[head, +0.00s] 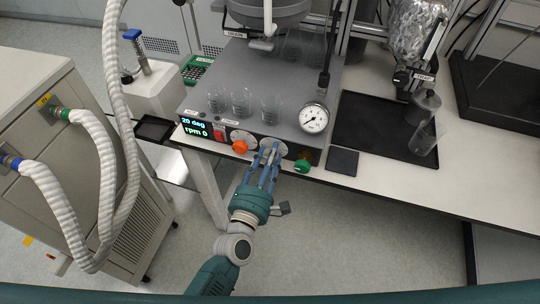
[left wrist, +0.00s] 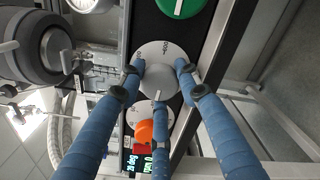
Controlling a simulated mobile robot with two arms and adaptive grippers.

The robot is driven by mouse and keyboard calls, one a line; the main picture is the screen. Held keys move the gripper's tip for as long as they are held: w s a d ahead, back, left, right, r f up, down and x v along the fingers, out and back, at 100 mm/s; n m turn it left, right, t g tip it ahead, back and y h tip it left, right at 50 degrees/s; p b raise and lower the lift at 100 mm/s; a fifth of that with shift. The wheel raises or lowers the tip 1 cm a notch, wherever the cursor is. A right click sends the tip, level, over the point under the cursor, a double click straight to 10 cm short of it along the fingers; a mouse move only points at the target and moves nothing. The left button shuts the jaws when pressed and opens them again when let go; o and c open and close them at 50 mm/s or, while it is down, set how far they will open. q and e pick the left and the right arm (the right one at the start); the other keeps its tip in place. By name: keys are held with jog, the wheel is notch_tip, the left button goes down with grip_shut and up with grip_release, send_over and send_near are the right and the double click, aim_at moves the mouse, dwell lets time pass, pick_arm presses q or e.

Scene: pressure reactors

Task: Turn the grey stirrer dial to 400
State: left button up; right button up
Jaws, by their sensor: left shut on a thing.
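The grey stirrer dial (left wrist: 156,80) sits on a pale round scale plate on the reactor's front panel. In the left wrist view, the three blue fingers of my left gripper (left wrist: 159,78) close around the dial and hold it. In the head view, my left gripper (head: 270,153) reaches up to the panel between the orange and green knobs, and its fingers mostly hide the dial. The display (head: 194,128) reads 20 deg and rpm 0. Most scale marks are too small to read. My right gripper is not in view.
An orange knob (head: 240,147) is left of the dial and a green knob (head: 302,166) is right of it. A red switch (head: 219,133) is beside the display. Glass beakers (head: 241,101) and a pressure gauge (head: 313,118) stand above. A black tray (head: 385,125) lies to the right.

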pick_arm(q)
jog(key=shift+m, duration=1)
jog(key=m+p, duration=0.1)
jog(key=m, duration=0.2)
jog(key=shift+m, duration=0.3)
jog(key=m+p, duration=0.2)
jog(key=m, duration=0.4)
jog(key=m+p, duration=0.1)
jog(key=m, duration=0.4)
jog(key=shift+m, duration=0.4)
jog(key=m+p, duration=0.1)
jog(key=m, duration=0.4)
jog(key=shift+m, duration=0.3)
jog(key=o, duration=1.2)
